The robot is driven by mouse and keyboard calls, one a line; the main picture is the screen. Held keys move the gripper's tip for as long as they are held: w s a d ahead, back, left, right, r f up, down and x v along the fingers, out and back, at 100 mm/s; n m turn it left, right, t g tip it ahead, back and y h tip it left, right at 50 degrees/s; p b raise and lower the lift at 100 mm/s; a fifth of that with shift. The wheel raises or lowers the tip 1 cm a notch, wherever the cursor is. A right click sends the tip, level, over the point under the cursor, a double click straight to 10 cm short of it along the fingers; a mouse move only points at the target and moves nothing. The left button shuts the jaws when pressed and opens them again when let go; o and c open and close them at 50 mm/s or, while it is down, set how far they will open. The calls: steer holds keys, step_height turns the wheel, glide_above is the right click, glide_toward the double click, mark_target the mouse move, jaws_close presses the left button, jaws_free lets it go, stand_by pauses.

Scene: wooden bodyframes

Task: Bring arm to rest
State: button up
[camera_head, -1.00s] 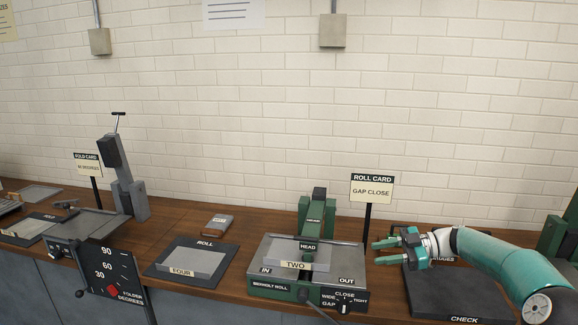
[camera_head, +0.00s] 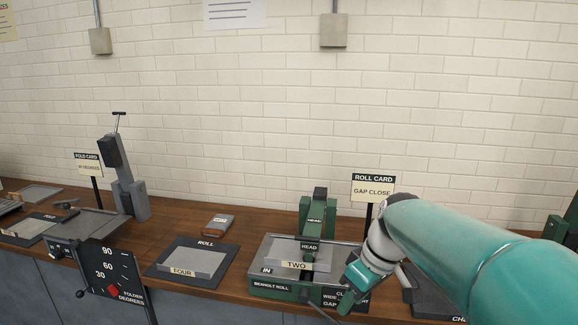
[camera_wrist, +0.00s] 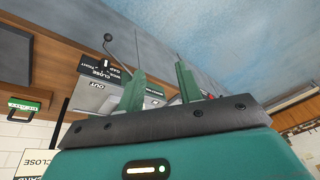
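My gripper (camera_head: 352,286) hangs low at the right front of the roll machine (camera_head: 285,290) in the head view, hiding part of its gap panel. In the wrist view my gripper (camera_wrist: 160,72) shows two green fingers standing apart, with nothing held between them. My teal arm comes in from the right edge, bent down at the wrist. Whether the fingers touch the machine cannot be told.
A plate marked TWO (camera_head: 296,264) lies on the roll machine. A plate marked FOUR (camera_head: 186,266) lies on the ROLL mat (camera_head: 228,256). The folder (camera_head: 124,185) stands at left. A roll card (camera_head: 373,190) stands behind my wrist. The dark CHECK mat (camera_head: 424,299) is mostly hidden by my arm.

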steer(key=s+d+m+t+h, duration=0.3)
steer(key=s+m, duration=0.5)
steer(key=s, duration=0.7)
steer(key=shift+s+f+t, duration=0.2)
steer(key=shift+s+t, duration=0.15)
steer(key=shift+t, duration=0.25)
stand_by(0.7)
